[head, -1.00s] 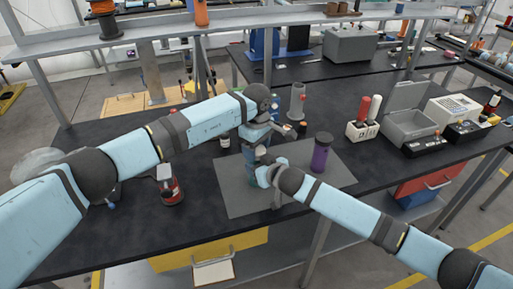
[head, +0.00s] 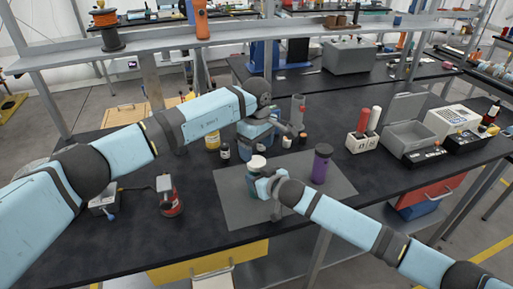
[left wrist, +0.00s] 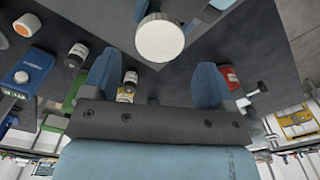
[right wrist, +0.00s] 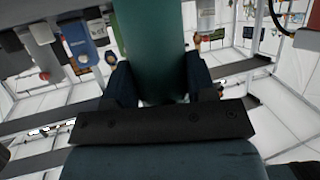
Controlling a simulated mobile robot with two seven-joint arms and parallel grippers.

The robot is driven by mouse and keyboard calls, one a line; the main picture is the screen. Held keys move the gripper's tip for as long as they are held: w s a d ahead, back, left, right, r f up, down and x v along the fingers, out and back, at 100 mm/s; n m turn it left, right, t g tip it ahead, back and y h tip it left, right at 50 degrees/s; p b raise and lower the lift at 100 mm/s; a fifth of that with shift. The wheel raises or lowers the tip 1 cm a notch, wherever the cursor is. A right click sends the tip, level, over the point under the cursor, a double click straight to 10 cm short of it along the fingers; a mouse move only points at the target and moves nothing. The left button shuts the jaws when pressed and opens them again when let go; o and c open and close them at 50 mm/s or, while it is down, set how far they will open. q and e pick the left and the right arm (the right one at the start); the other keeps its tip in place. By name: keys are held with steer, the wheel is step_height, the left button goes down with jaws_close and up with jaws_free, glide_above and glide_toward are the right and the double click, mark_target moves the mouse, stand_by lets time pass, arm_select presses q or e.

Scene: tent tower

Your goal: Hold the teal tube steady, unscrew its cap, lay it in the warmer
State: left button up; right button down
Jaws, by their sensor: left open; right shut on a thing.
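The teal tube (right wrist: 150,40) stands upright over the grey mat (head: 235,203) and fills the space between my right fingers. My right gripper (head: 262,186) is shut on it from the front right. The tube's white cap (head: 257,162) tops it in the head view. The cap (left wrist: 160,38) also shows in the left wrist view, beyond my left fingertips and not between them. My left gripper (left wrist: 155,72) is open and empty. In the head view my left gripper (head: 258,142) is just behind and above the cap. Its fingertips are partly hidden there.
A purple bottle (head: 320,164) stands on the mat right of the tube. Small bottles (head: 224,152) stand behind left, and a red can (head: 169,198) stands left.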

mark_target(256, 161)
arm_select(q)
step_height(256, 161, up, 3)
steer(key=m, duration=0.5)
steer(key=shift+m, duration=0.4)
steer(key=shift+f, duration=3.95)
steer(key=c, duration=0.9)
steer(key=n, duration=0.6)
steer(key=shift+n, duration=0.3)
steer(key=shift+c, duration=0.2)
steer(key=o, duration=1)
